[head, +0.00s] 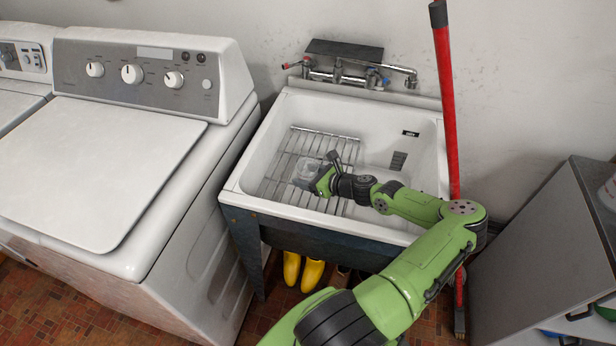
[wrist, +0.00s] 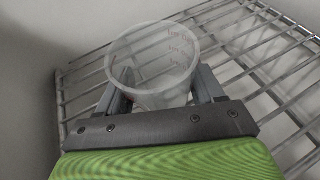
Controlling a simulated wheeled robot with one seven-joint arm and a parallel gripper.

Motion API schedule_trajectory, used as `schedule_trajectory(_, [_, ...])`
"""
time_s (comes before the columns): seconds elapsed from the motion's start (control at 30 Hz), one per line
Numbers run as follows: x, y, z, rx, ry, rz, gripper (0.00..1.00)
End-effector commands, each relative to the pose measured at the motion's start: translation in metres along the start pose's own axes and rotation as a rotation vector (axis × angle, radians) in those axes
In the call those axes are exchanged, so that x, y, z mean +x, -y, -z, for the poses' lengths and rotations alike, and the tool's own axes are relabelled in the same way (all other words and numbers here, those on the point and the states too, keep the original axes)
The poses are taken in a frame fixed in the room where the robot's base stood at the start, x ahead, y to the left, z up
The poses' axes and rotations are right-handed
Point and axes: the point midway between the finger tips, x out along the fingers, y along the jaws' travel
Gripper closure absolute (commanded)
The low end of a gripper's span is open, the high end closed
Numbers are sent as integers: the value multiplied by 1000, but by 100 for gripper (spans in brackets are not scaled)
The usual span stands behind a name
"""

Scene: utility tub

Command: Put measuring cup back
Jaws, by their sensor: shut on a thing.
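The clear measuring cup (wrist: 152,58) has reddish graduation marks and sits between my gripper's two fingers in the wrist view. In the head view the measuring cup (head: 306,172) shows faintly at the end of my arm, over the wire rack. My gripper (wrist: 160,90) is shut on the cup; it also shows in the head view (head: 316,178), inside the utility tub (head: 236,186). The wire rack (head: 283,165) lies in the left part of the tub, and its bars (wrist: 245,45) show behind the cup. I cannot tell whether the cup touches the rack.
The faucet (head: 345,75) is on the wall behind the tub. A red-handled pole (head: 447,100) stands at the tub's right side. A white washer (head: 110,160) is close on the left, a grey cabinet (head: 540,250) on the right. Yellow boots (head: 302,270) stand below.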

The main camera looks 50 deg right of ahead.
Motion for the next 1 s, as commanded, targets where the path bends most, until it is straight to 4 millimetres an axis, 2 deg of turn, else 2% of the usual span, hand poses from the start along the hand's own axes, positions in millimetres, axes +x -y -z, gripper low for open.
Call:
schedule_trajectory(0.07, [1,0,3,0,0,0,65])
schedule_trajectory(0.1, [1,0,2,0,0,0,28])
schedule_trajectory(0.23, [1,0,2,1,0,0,8])
schedule_trajectory(0.57, [-1,0,-2,0,0,0,7])
schedule_trajectory(0.67, [-20,1,-2,1,-2,3,7])
schedule_trajectory(0.9, [-85,1,-3,2,-2,5,7])
schedule_trajectory(1.0, [-105,1,-3,2,-1,3,7])
